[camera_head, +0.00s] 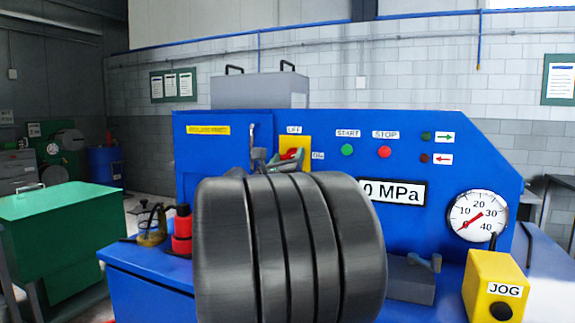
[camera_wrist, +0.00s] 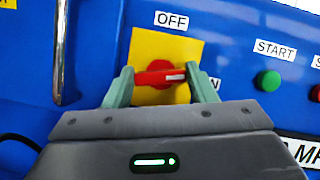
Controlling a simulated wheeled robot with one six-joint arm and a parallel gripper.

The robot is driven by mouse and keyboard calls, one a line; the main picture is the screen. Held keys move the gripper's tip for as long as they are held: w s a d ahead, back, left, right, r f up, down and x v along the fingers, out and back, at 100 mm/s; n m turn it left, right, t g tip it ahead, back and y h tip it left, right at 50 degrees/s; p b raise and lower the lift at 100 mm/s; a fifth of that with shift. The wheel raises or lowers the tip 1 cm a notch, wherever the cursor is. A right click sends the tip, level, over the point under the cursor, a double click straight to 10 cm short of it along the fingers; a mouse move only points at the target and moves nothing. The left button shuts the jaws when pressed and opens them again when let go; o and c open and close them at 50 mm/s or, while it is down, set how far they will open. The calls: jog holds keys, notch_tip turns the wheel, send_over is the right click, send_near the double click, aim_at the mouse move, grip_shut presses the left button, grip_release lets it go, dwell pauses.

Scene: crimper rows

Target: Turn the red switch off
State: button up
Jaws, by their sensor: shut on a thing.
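The red switch (camera_head: 290,153) sits on a yellow plate (camera_head: 304,145) on the blue panel. In the wrist view the switch (camera_wrist: 160,76) is a red bar on a red round base, lying roughly level, its white mark at the right end, on the side of the partly hidden ON label (camera_wrist: 214,84). The OFF label (camera_wrist: 171,20) is above the plate. My gripper (camera_wrist: 159,73) has its green fingers at the two ends of the bar and is shut on it. In the head view my gripper (camera_head: 287,160) is partly hidden behind my dark arm.
Right of the switch are a green START button (camera_head: 347,150), a red STOP button (camera_head: 384,152) and a pressure gauge (camera_head: 478,216). A metal handle (camera_wrist: 60,50) is close on the left. A yellow JOG box (camera_head: 495,285) stands front right.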

jog(key=n+y, duration=0.1)
jog(key=n, duration=0.2)
jog(key=n+y, duration=0.2)
jog(key=n, duration=0.1)
jog(key=shift+d+r, duration=0.1)
jog(key=n+p, duration=0.1)
jog(key=n+y+p, duration=0.1)
jog(key=n, duration=0.1)
jog(key=n+g+y+p, duration=0.1)
jog(key=n, duration=0.1)
jog(key=shift+r, duration=0.25)
jog(key=n+g+y+p, duration=0.1)
jog(key=n+p, duration=0.3)
jog(key=p, duration=0.2)
jog(key=shift+r+g, duration=0.1)
jog(key=shift+g, duration=0.3)
jog(key=shift+n+g+p, duration=0.3)
jog(key=shift+n+p, duration=0.7)
jog(key=shift+p, duration=0.2)
jog(key=shift+f+n+p, duration=0.25)
jog(key=shift+n+p, duration=0.15)
jog(key=shift+p, duration=0.15)
jog(key=shift+f, duration=0.1)
jog(key=o, duration=1)
